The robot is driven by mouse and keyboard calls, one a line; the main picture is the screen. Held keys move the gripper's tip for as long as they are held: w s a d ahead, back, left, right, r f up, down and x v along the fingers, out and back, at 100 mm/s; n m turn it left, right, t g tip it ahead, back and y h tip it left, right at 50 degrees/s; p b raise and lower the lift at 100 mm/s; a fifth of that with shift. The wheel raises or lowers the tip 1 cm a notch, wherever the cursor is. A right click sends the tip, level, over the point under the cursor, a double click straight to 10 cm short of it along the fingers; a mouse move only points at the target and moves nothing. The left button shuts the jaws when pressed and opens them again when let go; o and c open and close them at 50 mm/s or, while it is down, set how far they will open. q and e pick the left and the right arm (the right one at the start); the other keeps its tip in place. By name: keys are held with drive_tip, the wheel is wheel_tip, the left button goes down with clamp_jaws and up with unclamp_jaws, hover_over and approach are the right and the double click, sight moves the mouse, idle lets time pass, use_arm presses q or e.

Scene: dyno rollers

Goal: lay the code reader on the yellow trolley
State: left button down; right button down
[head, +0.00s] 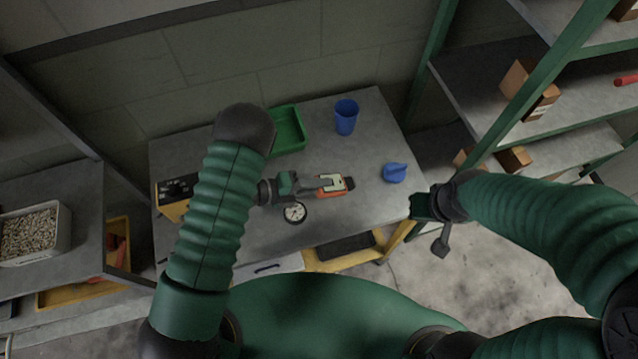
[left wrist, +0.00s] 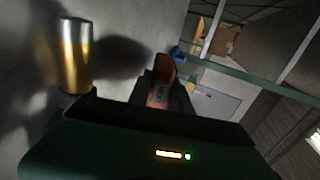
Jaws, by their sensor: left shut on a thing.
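My left gripper (head: 322,185) is over the workbench, shut on an orange and dark device that looks like the code reader (head: 347,184). The gripper partly hides it. In the left wrist view the orange code reader (left wrist: 160,92) shows between the dark fingers. I cannot tell its height above the bench. The yellow trolley (head: 398,240) stands at the bench's front edge, with a dark top; my body hides its near part. My right gripper (head: 424,207) is beyond the bench's right side; I cannot tell whether its jaws are open.
The grey workbench (head: 365,215) holds a green tray (head: 290,130), a blue cup (head: 346,117), a blue item (head: 395,172), a round gauge (head: 294,212) and a yellow and black box (head: 176,195). Green-framed shelves (head: 470,80) stand right. A gold cylinder (left wrist: 75,55) shows in the wrist view.

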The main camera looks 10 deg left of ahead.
use_arm(q)
drive_tip(key=shift+d, duration=0.1)
drive_tip(key=c, duration=1.1)
unclamp_jaws()
drive_tip(key=b+v, duration=0.1)
drive_tip(key=v, duration=0.6)
drive_tip(key=shift+a+r, duration=0.1)
drive_tip(key=shift+a, duration=0.2)
drive_tip(key=shift+d, duration=0.1)
